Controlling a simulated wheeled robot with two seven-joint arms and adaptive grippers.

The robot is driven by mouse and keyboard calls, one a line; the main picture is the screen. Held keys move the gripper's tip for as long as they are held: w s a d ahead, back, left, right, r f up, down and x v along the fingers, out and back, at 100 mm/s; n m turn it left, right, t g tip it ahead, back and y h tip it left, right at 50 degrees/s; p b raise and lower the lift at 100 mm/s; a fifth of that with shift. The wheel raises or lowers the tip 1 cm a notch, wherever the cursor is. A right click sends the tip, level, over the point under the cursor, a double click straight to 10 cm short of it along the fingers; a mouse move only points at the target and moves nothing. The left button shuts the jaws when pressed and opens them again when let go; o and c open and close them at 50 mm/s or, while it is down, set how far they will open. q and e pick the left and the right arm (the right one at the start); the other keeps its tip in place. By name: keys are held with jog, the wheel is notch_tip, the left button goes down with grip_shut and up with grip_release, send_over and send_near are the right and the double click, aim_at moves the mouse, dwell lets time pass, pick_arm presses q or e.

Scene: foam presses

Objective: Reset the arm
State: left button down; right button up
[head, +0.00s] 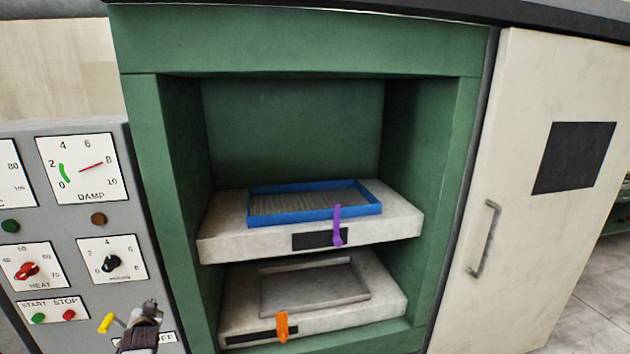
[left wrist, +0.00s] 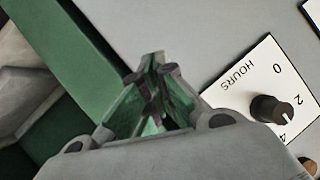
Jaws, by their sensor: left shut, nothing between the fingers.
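My left gripper (head: 150,306) is at the bottom left of the head view, in front of the grey control panel (head: 90,225). Its fingers are shut with nothing between them, and they point up beside the yellow lever (head: 106,323). I cannot tell from the picture whether gripper and lever touch. In the left wrist view the closed fingertips (left wrist: 155,66) meet over the plain grey panel, with the black HOURS knob (left wrist: 270,108) to their right. My right gripper is in neither view.
The green press (head: 300,45) stands open to the right. Its upper platen holds a blue tray (head: 315,212) and a purple clip (head: 337,225); the lower platen has an orange clip (head: 282,326). A cream door (head: 520,110) stands at the right. A red HEAT knob (head: 27,270) is on the panel.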

pick_arm(q)
jog(key=d+f+h, duration=0.2)
jog(key=d+f, duration=0.4)
jog(key=f, duration=0.3)
jog(key=d+f+h, duration=0.2)
jog(key=d+f, duration=0.4)
jog(key=f, duration=0.4)
jog(key=s+d+f+g+h, duration=0.1)
jog(key=s+d+f, duration=0.3)
jog(key=s+f, duration=0.3)
jog(key=s+d+f+m+g+h, duration=0.15)
jog(key=s+d+f, duration=0.35)
jog(key=f, duration=0.5)
jog(key=s+d+f+g, duration=0.2)
jog(key=s+f, duration=0.5)
jog(key=f, duration=0.1)
jog(key=s+d+f+g, duration=0.1)
jog(key=s+f, duration=0.3)
jog(key=s, duration=0.9)
jog(key=s+d+f+m+g, duration=0.1)
jog(key=s+f, duration=0.3)
jog(key=s, duration=0.8)
jog(key=s+d+f+m+g, duration=0.1)
jog(key=s+f+g, duration=0.2)
jog(key=s, duration=1)
jog(key=shift+s+d+f+g+h, duration=0.3)
jog(key=shift+d+f+g+h, duration=0.1)
jog(key=shift+f, duration=0.5)
jog(key=shift+s, duration=0.1)
